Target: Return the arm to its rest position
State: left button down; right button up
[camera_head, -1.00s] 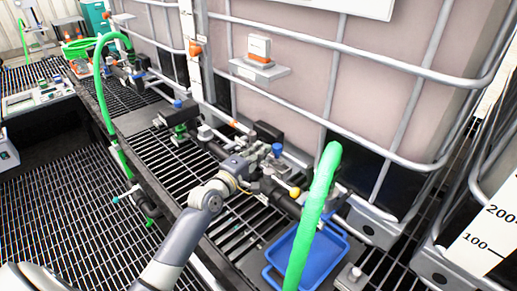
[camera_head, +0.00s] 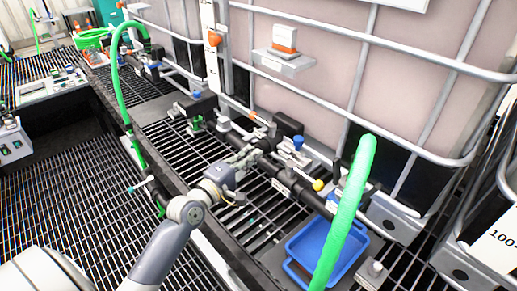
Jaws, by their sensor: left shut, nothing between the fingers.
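My left arm comes in from the bottom left. The manifold carries a blue-topped valve (camera_head: 298,143) and a yellow knob (camera_head: 318,185). My right gripper is not in view.
A green hose (camera_head: 345,210) rises in front of a blue tray (camera_head: 318,250) at the right. Another green hose (camera_head: 120,80) arches at the left. Large caged totes (camera_head: 300,90) stand behind the manifold. The grating (camera_head: 80,190) at lower left is mostly clear.

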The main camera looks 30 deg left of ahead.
pick_arm(q)
jog(key=shift+s, duration=0.55)
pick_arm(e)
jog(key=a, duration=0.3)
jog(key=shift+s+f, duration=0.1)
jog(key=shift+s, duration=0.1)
